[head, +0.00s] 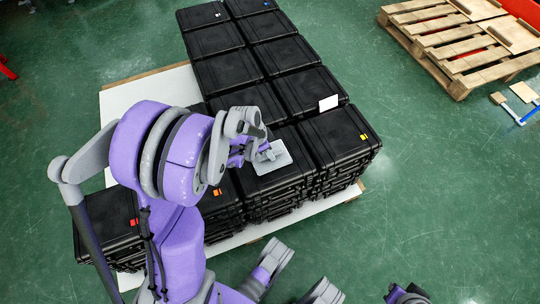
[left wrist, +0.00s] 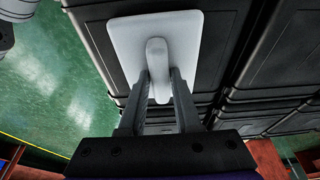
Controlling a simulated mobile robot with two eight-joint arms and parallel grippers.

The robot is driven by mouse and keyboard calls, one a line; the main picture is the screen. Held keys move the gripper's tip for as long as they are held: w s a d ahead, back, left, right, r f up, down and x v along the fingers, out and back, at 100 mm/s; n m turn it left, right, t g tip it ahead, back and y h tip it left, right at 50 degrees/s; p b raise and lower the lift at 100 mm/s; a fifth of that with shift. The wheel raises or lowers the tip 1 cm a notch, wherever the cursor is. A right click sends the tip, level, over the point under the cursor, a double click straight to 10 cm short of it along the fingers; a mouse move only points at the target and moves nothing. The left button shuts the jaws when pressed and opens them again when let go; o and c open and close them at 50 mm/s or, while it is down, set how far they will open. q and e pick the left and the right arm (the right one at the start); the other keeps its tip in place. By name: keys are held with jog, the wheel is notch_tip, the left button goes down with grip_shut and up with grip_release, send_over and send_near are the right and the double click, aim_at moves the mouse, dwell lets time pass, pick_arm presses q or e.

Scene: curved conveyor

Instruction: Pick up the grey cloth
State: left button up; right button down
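I see no soft grey cloth. A flat light-grey plate (head: 266,157) with rounded corners and a raised handle lies at the top of a black case in the front row. It also shows in the left wrist view (left wrist: 188,32), with its handle (left wrist: 157,60) upright in the picture. My left gripper (head: 266,154) is right over the plate. In the left wrist view its two fingers (left wrist: 160,88) stand either side of the handle's near end. Whether they press on it I cannot tell. My right gripper cannot be made out.
Black cases (head: 285,55) stand stacked in rows on a white base (head: 150,98). A white card (head: 328,103) is on a case right of the plate. A wooden pallet (head: 455,45) lies at upper right, with a blue-handled tool (head: 528,114) near it. Green floor is open at right.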

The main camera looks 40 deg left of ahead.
pick_arm(q)
grip_shut()
notch_tip(320, 180, up, 10)
jog(key=p, duration=0.4)
jog(key=shift+r, duration=0.25)
jog(key=shift+c, duration=1)
grip_release()
grip_shut()
